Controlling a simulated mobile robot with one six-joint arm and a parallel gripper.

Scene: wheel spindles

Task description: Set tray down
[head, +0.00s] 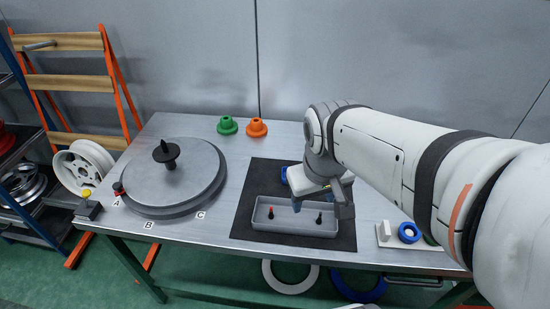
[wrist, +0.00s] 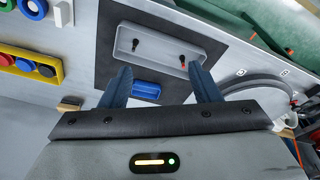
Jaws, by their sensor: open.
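The grey tray (head: 295,228) lies level on the dark mat (head: 258,184) on the bench. A red-topped peg (head: 271,213) and a dark-topped peg (head: 318,218) stand in it. My gripper (head: 322,205) is at the tray's far side, pointing down. In the wrist view the fingers of my gripper (wrist: 161,68) are spread wide, with nothing clamped between them. Their tips overlap the far edge of the tray (wrist: 158,53) in that picture; I cannot tell whether they touch it. A blue block (wrist: 146,90) shows between the fingers, behind the tray.
The grey turntable (head: 185,195) with a black spindle (head: 167,153) fills the bench's left. A green hub (head: 227,126) and an orange hub (head: 257,128) stand at the back. A blue ring (head: 409,232) lies at right. Bare bench lies between turntable and mat.

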